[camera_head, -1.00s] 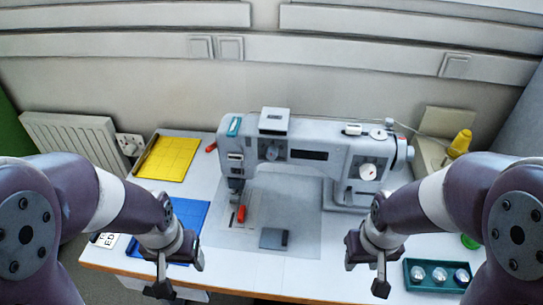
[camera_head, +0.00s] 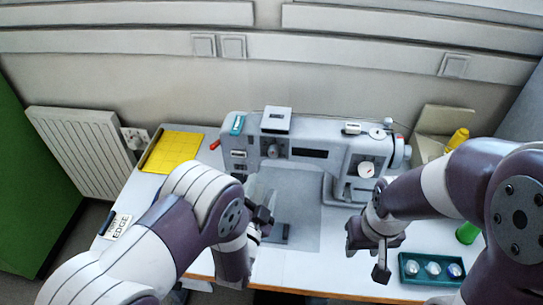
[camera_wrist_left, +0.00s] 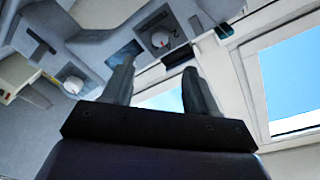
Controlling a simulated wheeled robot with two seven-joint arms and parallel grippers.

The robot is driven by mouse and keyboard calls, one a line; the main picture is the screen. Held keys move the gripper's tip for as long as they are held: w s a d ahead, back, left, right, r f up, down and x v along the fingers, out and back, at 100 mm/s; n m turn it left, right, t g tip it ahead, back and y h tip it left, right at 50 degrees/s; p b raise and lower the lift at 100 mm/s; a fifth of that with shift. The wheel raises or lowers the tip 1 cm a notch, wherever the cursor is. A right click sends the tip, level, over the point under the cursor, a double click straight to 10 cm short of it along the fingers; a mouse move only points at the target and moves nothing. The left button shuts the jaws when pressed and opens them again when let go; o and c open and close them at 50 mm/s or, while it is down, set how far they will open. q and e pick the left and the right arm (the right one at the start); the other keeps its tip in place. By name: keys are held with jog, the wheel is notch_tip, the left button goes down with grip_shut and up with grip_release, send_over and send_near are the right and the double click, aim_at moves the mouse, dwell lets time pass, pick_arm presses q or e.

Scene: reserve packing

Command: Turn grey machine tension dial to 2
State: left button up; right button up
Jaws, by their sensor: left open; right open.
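The grey sewing machine (camera_head: 310,150) stands on the table, facing me. Its small tension dial (camera_head: 273,151) is on the left part of the front; the setting is too small to read. The dial (camera_wrist_left: 160,39) also shows in the left wrist view, just beyond the fingers and apart from them. My left gripper (camera_head: 262,215) is open and empty, in front of and below the dial; its two fingers (camera_wrist_left: 155,80) show spread in the wrist view. My right gripper (camera_head: 366,258) is open and empty over the table, in front of the machine's right end.
A larger white dial (camera_head: 366,169) sits on the machine's right side. A green tray with several bobbins (camera_head: 432,282) lies at the front right. A yellow mat (camera_head: 173,152) lies at the back left. My left arm hides much of the front left table.

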aim_at(273, 155)
pick_arm(q)
jog(key=p+x, duration=0.1)
jog(key=x, duration=1)
jog(key=shift+w+d+p, duration=0.1)
jog(key=shift+w+p, duration=0.2)
jog(key=shift+w, duration=0.05)
jog(key=c, duration=1.1)
